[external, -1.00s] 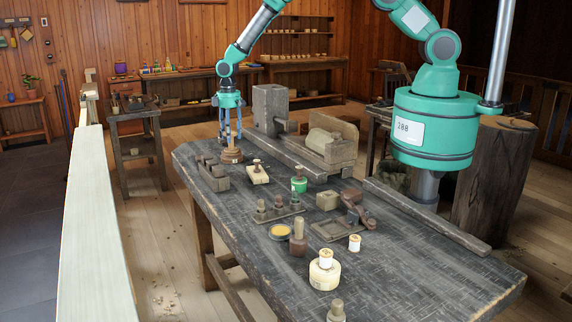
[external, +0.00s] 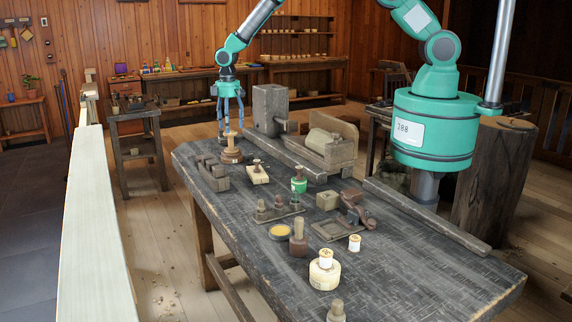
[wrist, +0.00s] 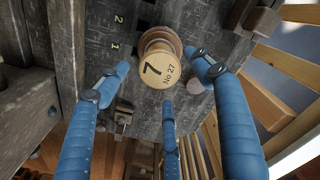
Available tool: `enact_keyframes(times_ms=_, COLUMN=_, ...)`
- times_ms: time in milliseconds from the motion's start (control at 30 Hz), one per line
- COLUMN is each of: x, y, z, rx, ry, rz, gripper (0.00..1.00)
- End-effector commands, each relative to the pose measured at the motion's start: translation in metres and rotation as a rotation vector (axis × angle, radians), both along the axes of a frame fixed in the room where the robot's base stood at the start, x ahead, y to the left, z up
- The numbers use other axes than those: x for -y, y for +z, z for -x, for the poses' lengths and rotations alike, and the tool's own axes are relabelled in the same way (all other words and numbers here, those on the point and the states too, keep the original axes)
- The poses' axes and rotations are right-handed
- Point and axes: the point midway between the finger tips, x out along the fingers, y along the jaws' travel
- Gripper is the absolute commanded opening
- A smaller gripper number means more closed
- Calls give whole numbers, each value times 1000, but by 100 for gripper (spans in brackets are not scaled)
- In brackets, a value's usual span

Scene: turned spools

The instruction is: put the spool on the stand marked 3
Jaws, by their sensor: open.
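A round turned wooden piece (wrist: 157,68) sits below my gripper in the wrist view. Its pale top face reads "7" and "No 27", with a darker brown rim behind it. It appears in the external view as a brown round base with a pale upright top (external: 231,152) at the table's far left end. My gripper (external: 229,130) is above and around its top, with three blue fingers spread open (wrist: 158,76). The fingers look clear of it. Whether the pale top is a separate spool on the base, I cannot tell. I see no mark 3.
The dark table (external: 400,270) carries several pegged blocks, a green-based piece (external: 299,185), a cream round base with a white spool (external: 325,258), and another white spool (external: 355,243). A wooden vise-like frame (external: 330,150) stands right of my gripper. Marks "1" and "2" (wrist: 117,32) show on the tabletop.

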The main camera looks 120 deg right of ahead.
Motion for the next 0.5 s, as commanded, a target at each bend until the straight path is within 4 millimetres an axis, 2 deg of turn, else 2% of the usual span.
enact_keyframes(times_ms=300, x=0, y=52, z=0, rx=2, ry=0, rz=1, gripper=66)
enact_keyframes(times_ms=500, x=0, y=72, z=0, rx=1, ry=0, rz=1, gripper=66)
